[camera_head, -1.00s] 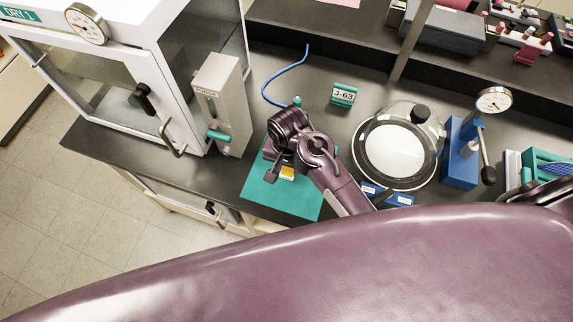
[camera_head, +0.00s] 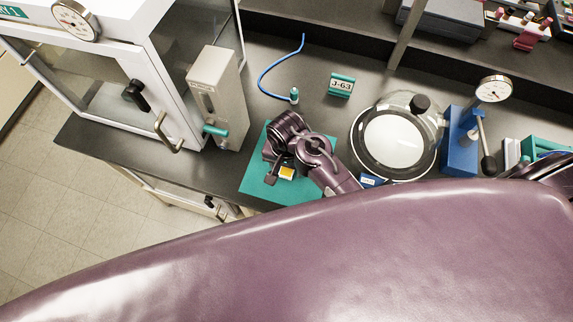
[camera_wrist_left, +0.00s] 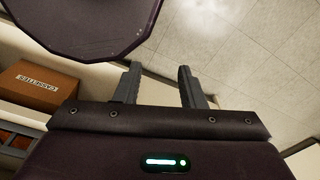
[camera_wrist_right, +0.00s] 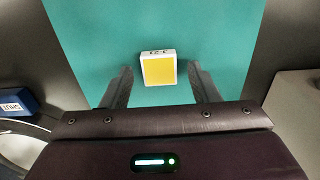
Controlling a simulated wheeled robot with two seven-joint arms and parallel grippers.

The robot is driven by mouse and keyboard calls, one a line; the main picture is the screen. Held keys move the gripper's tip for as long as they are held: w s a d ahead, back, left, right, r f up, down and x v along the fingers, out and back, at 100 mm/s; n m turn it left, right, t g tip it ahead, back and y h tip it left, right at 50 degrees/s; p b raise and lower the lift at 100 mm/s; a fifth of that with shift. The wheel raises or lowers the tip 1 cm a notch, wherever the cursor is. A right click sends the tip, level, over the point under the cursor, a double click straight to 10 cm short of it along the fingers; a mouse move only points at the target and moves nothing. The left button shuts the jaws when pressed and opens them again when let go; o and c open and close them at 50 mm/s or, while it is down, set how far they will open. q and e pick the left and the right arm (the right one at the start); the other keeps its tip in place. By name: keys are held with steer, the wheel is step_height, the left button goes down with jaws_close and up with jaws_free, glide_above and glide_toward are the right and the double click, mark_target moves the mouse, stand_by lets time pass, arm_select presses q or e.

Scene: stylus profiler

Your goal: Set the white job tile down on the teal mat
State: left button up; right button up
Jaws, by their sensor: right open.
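The teal mat (camera_head: 252,184) lies on the dark bench and fills much of the right wrist view (camera_wrist_right: 220,30). A small white-sided tile with a yellow face (camera_wrist_right: 158,70) and dark characters on one edge rests on the mat; the yellow face also shows in the head view (camera_head: 287,173). My right gripper (camera_wrist_right: 161,78) is open, with its fingertips to either side of the tile's near part and a gap at each side. In the head view, my right gripper (camera_head: 272,168) hides part of the mat. My left gripper (camera_wrist_left: 157,72) is open and empty, away from the mat.
A J-63 sign (camera_head: 341,85) stands behind the mat. A grey upright unit (camera_head: 218,95) and a white cabinet (camera_head: 160,60) stand left. A round glass-covered stage (camera_head: 394,140) and blue gauge stand (camera_head: 459,145) are right. A blue hose (camera_head: 265,75) lies behind.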

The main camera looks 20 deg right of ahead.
mark_target(286, 171)
steer(key=shift+r, duration=0.6)
arm_select(q)
steer(key=shift+w+f+b, duration=0.25)
steer(key=shift+f+b, duration=0.3)
steer(key=shift+b, duration=0.05)
steer(key=shift+w+f+b, duration=0.25)
steer(key=shift+f+b, duration=0.3)
arm_select(e)
step_height(286, 171, up, 11)
steer(key=shift+r, duration=0.15)
